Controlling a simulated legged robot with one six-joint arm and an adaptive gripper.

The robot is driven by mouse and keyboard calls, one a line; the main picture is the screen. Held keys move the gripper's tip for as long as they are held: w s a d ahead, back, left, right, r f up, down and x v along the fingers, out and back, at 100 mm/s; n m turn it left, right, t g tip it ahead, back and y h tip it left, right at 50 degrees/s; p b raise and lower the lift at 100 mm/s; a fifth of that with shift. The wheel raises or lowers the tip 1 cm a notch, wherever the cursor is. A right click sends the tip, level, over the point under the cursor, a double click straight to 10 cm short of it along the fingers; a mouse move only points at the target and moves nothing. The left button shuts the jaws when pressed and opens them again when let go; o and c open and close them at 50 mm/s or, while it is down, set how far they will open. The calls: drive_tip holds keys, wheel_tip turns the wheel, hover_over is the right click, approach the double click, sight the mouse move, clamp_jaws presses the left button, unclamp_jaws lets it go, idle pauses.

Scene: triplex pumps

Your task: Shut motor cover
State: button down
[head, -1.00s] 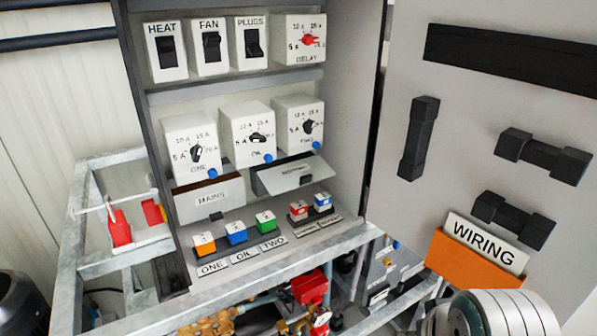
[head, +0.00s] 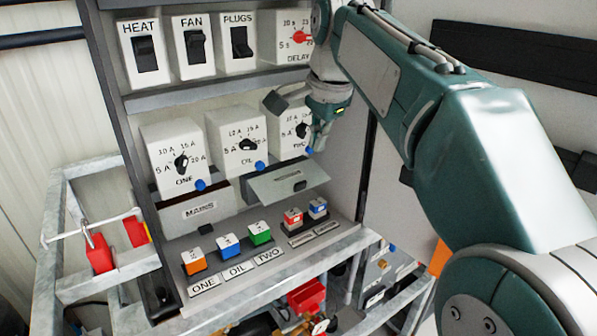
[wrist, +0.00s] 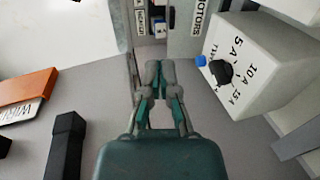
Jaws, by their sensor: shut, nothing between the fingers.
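The motor cover (head: 287,181) is a grey flap below the middle row of breaker boxes in the head view. It sticks out from the panel, tilted, so it stands open. In the wrist view the cover (wrist: 190,45) shows at the top with the label MOTORS. My gripper (head: 318,140) is above the cover's right side in the head view, in front of the TWO breaker box. In the wrist view my gripper (wrist: 160,70) has its fingertips together and empty, close to the cover's edge. I cannot tell whether they touch it.
The MAINS cover (head: 199,210) is left of the motor cover. The TWO breaker box (wrist: 255,65) is close on my gripper's right in the wrist view. Coloured buttons (head: 228,243) sit below the covers.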

sight(301, 183)
drive_tip(key=shift+m, duration=0.3)
drive_tip(key=x, duration=0.5)
drive_tip(key=w+a+x, duration=0.1)
drive_tip(key=x, duration=0.2)
drive_tip(key=shift+a+f, duration=0.1)
drive_tip(key=shift+a, duration=0.05)
drive_tip(key=shift+w+a+f, duration=0.2)
drive_tip(key=shift+f, duration=0.5)
drive_tip(key=shift+d, duration=0.1)
